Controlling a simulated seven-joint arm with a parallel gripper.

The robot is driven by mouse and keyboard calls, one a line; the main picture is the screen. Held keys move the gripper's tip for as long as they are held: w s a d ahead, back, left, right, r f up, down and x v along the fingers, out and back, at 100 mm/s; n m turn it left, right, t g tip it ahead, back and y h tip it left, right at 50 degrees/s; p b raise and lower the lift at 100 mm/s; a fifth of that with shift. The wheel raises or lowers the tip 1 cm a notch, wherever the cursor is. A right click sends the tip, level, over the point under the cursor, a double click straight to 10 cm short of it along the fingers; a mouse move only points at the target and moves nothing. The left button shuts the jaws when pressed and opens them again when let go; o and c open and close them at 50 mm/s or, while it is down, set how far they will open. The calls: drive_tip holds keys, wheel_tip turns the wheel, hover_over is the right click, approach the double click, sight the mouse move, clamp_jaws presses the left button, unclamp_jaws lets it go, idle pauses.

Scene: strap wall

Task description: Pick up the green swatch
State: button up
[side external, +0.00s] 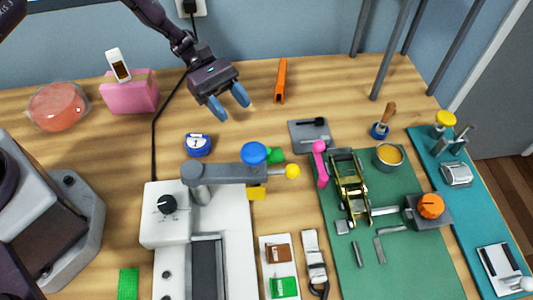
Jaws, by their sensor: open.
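A green swatch (285,287) lies on a white card (267,266) at the bottom centre, below a brown swatch (278,253). Another flat green piece (128,281) lies at the bottom left; I cannot tell whether it is also a swatch. My gripper (231,103) is at the upper middle with its two blue fingers apart and nothing between them. It is above the back part of the table, far from both green pieces.
A grey machine with a lever arm (226,173) and blue knob stands between my gripper and the white card. A buckled strap (315,262) lies right of the card. A green mat (400,268) with a ratchet (351,187) is further right. Bare wood surrounds the orange piece (281,80).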

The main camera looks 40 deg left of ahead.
drive_tip(key=x, duration=1)
drive_tip(key=shift+d+f, duration=0.2)
drive_tip(key=shift+f, duration=0.05)
clamp_jaws()
